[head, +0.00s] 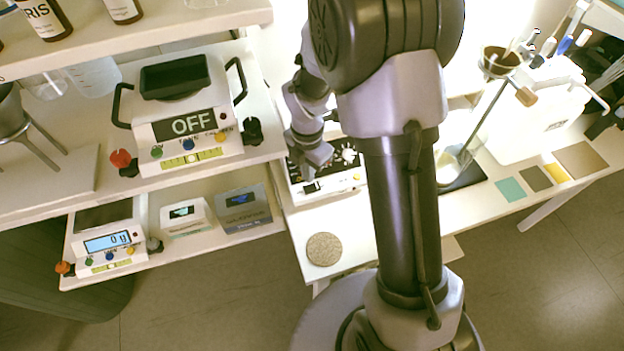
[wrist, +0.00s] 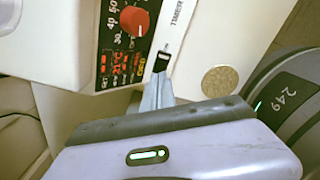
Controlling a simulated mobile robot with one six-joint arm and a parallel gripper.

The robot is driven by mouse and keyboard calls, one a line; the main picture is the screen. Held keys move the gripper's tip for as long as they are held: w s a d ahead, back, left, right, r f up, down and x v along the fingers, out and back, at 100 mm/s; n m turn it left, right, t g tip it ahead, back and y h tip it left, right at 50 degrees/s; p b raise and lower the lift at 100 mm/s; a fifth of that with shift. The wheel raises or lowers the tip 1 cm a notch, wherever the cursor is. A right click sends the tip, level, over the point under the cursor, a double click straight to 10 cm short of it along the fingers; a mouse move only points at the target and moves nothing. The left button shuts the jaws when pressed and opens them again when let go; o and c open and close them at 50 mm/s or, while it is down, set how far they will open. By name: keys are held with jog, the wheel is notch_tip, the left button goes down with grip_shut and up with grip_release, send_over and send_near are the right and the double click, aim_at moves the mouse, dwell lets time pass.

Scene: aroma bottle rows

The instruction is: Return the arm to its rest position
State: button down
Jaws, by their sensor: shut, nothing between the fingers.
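My gripper (head: 312,173) hangs to the left of my thick arm link in the head view, over the front of a white device with a black panel (head: 345,158). In the wrist view my gripper (wrist: 159,82) has its grey fingers together with nothing between them. The fingertips are close to a small black switch (wrist: 162,60) on the device's front edge. I cannot tell whether they touch it. A red dial (wrist: 134,20) and lit red digits show on the panel.
A round cork-like disc (head: 324,249) lies on the white table near its front edge. Left are shelves with an OFF-labelled device (head: 190,135) and a scale (head: 108,243) reading 0 g. A funnel stand (head: 500,62) and coloured squares (head: 510,189) are at right.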

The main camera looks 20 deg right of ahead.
notch_tip(320, 180, up, 3)
jog(key=shift+f+p, duration=0.15)
jog(key=shift+p, duration=0.7)
